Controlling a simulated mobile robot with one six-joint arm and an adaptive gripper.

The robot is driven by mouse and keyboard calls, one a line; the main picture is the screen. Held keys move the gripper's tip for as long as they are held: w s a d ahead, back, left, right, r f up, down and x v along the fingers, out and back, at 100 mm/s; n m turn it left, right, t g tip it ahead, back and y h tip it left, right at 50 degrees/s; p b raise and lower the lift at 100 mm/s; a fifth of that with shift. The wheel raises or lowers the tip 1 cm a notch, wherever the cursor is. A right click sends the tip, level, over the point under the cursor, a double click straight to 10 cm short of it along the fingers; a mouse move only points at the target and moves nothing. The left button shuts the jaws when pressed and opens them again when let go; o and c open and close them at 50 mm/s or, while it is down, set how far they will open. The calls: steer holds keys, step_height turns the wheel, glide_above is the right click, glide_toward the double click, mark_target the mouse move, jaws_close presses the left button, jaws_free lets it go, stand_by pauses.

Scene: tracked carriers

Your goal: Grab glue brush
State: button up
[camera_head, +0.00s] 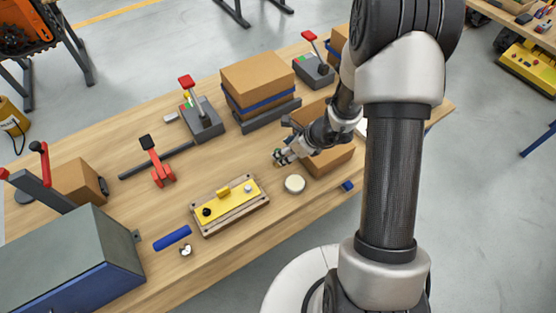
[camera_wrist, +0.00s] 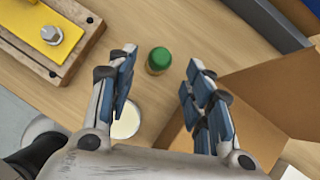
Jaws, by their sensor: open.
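A small upright object with a round green top (camera_wrist: 159,58) and a pale tan lower part stands on the bench in the wrist view. I cannot tell for sure that it is the glue brush. My gripper (camera_wrist: 161,68) is open and empty, with the green top showing between its two fingertips and clear space on both sides. In the head view my gripper (camera_head: 280,158) is low over the bench, left of an open cardboard box. A round pot with a cream-white top (camera_head: 295,184) stands just in front of it; the left finger partly hides this pot in the wrist view (camera_wrist: 126,122).
The open cardboard box (camera_head: 333,158) stands close right of my gripper. A yellow plate on a wooden fixture (camera_head: 228,204) lies to the left. Behind are a closed box (camera_head: 258,78) and a red-handled lever unit (camera_head: 203,121). Bare bench lies between fixture and pot.

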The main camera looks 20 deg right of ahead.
steer(key=b+x, duration=0.2)
steer(key=x, duration=0.3)
steer(key=shift+w+a+f, duration=0.2)
steer(key=shift+a+f, duration=0.05)
steer(key=shift+r, duration=0.1)
jaws_close()
stand_by(0.3)
